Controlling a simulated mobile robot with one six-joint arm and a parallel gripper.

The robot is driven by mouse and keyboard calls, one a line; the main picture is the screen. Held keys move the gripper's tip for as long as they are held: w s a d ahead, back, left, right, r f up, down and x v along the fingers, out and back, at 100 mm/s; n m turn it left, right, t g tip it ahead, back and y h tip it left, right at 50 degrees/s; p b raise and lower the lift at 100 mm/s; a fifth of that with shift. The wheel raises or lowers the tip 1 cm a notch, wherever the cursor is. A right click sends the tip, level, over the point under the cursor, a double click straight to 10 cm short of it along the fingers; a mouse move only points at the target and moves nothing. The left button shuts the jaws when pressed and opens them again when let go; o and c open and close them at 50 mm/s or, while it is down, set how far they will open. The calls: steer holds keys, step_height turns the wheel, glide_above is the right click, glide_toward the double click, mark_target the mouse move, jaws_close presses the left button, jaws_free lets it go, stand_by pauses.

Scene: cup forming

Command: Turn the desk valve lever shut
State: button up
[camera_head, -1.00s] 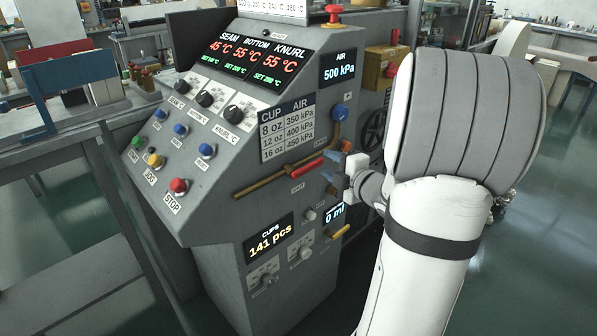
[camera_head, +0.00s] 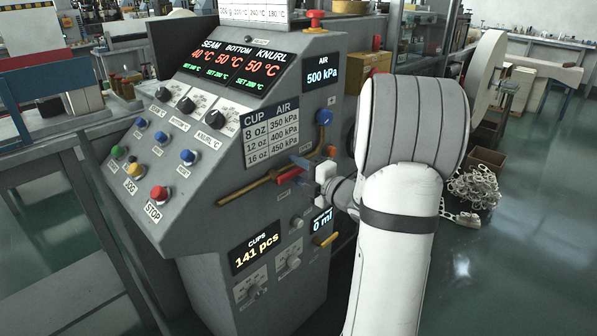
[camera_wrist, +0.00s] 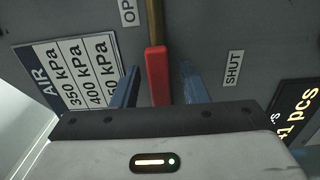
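The valve lever is a short red handle (camera_head: 289,174) on the brass pipe of the grey desk's sloped face. In the wrist view the red lever (camera_wrist: 157,75) lies in line with the pipe (camera_wrist: 155,22). A SHUT label (camera_wrist: 233,69) sits to its right, and a partly cut-off label starting "OP" (camera_wrist: 128,12) is at upper left. My gripper (camera_head: 299,171) is at the lever. In the wrist view my gripper (camera_wrist: 160,82) is open, one blue finger on each side of the lever, with gaps visible. The lever's near end is close to the gripper body; contact cannot be told.
The desk carries a blue knob (camera_head: 324,117), a red STOP button (camera_head: 158,193), and a CUPS display (camera_head: 257,246) below. A yellow handle (camera_head: 326,239) is beneath my gripper. A chain pile (camera_head: 474,187) lies on the floor at right, with open floor in front.

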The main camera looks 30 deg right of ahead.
steer(key=shift+c, duration=0.6)
jaws_close()
